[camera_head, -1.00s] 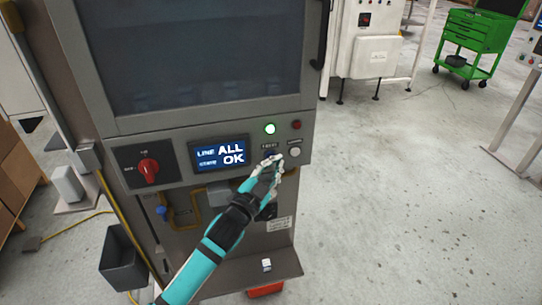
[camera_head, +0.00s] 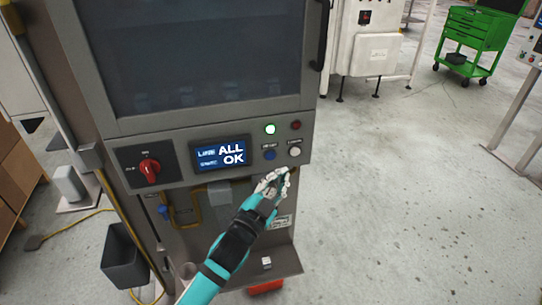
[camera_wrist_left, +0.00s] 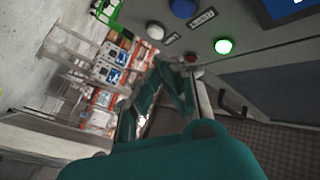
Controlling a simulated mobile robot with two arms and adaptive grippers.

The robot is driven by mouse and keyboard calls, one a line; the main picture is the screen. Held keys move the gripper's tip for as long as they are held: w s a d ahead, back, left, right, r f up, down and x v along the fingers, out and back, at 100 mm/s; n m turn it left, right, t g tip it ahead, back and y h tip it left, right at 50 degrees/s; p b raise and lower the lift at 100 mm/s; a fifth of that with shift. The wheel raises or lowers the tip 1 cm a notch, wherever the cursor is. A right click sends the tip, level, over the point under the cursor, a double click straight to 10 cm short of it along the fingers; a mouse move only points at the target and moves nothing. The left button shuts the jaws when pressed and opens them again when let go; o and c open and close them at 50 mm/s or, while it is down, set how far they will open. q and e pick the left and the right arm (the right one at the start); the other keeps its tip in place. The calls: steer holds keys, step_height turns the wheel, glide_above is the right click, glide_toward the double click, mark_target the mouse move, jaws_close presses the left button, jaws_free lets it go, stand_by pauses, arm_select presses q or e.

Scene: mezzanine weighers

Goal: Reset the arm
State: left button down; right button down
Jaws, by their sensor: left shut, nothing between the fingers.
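My left gripper (camera_head: 281,176) is shut and empty. It is just below the row of buttons on the grey machine's control panel (camera_head: 215,160), apart from the buttons. My teal left arm comes up from the bottom. A blue button (camera_head: 270,154) and a white button (camera_head: 294,152) sit above the fingertips, below a lit green light (camera_head: 270,129) and a dark red one (camera_head: 296,125). The left wrist view also shows the blue button (camera_wrist_left: 184,8) and the green light (camera_wrist_left: 223,46). My right gripper is not in view.
A red rotary switch (camera_head: 149,166) is on the panel's left. A dark bin (camera_head: 124,259) hangs at the machine's lower left. A ledge (camera_head: 275,268) juts out below my arm. A green tool cart (camera_head: 474,40) stands far right. The floor (camera_head: 400,200) on the right is clear.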

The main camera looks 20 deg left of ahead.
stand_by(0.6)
arm_select(q)
steer(key=s+a+f+n+g+y, duration=0.1)
steer(key=s+f+g, duration=0.25)
steer(key=f, duration=0.95)
steer(key=s+a+f+n+g+y, duration=0.15)
steer(key=s+f, duration=0.25)
steer(key=f, duration=0.9)
steer(key=s+a+f+n+g, duration=0.1)
steer(key=s+f+g, duration=0.3)
steer(key=f, duration=0.9)
steer(key=s+a+f+n+g, duration=0.2)
steer(key=s+f+g, duration=0.2)
steer(key=s+f, duration=0.9)
steer(key=s+a+f+n+g, duration=0.1)
steer(key=s+f, duration=0.3)
steer(key=s, duration=0.8)
steer(key=s+a+f+g+y, duration=0.1)
steer(key=s+f+g, duration=0.3)
steer(key=s, duration=0.8)
steer(key=shift+s+n, duration=0.35)
